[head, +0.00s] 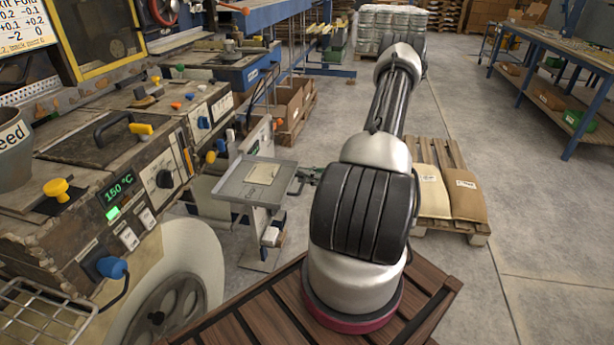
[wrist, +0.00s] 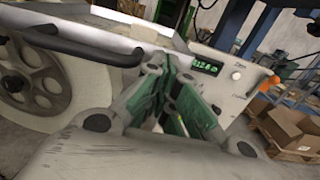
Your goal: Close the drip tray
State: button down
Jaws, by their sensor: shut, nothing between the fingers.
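A shallow grey tray (head: 232,190), which looks like the drip tray, juts out from the machine's front in the head view, with a pale sheet on it. In the wrist view a pale ledge (wrist: 112,19) with a dark bar handle (wrist: 85,48) crosses the upper left; I cannot tell if it is the same tray. My gripper (head: 304,176) is just right of the tray in the head view. Its green-padded fingers (wrist: 172,100) are shut and empty in the wrist view, below and right of the handle. I cannot tell whether they touch anything.
The machine (head: 110,165) with knobs and a 150 °C display fills the left. A spoked wheel (wrist: 45,85) is left of the fingers. A panel with a green display (wrist: 206,66) stands behind them. A pallet with sacks (head: 450,192) is at right. Open floor lies beyond.

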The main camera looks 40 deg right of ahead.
aim_at(250, 165)
jog(key=x, duration=1.9)
jog(key=shift+r, duration=0.1)
